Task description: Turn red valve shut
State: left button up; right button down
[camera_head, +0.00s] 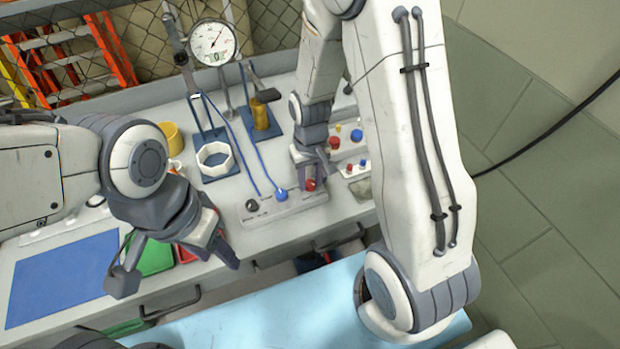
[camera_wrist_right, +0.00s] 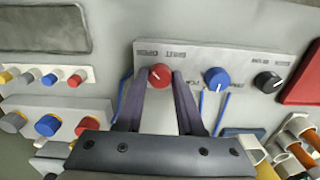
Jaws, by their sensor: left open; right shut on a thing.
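The red valve (camera_head: 310,185) is a round red knob at the right end of a pale panel (camera_head: 284,206) on the bench. In the right wrist view the red knob (camera_wrist_right: 159,76) has a white pointer line tilted up to the right. My right gripper (camera_head: 308,170) reaches down from above with its fingers on either side of the knob, shut on it; its fingers (camera_wrist_right: 160,80) also show in the wrist view. My left gripper (camera_head: 178,266) is open and empty over the bench's front edge, left of the panel.
A blue knob (camera_head: 281,195) and a black knob (camera_head: 252,205) sit on the same panel. Small blocks with coloured knobs (camera_head: 356,135) stand behind right. A gauge (camera_head: 213,43), a white ring (camera_head: 214,158) and a blue mat (camera_head: 62,278) are on the bench.

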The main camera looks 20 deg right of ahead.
jog(key=m, duration=0.4)
jog(key=shift+p, duration=0.4)
jog(key=m, duration=0.4)
jog(key=shift+m+p, duration=0.3)
jog(key=shift+m, duration=0.1)
jog(key=m, duration=0.4)
jog(key=shift+m, duration=0.3)
jog(key=shift+w+m+p, duration=0.1)
jog(key=shift+m+p, duration=0.35)
jog(key=shift+m, duration=1.55)
jog(key=c, duration=0.5)
grip_release()
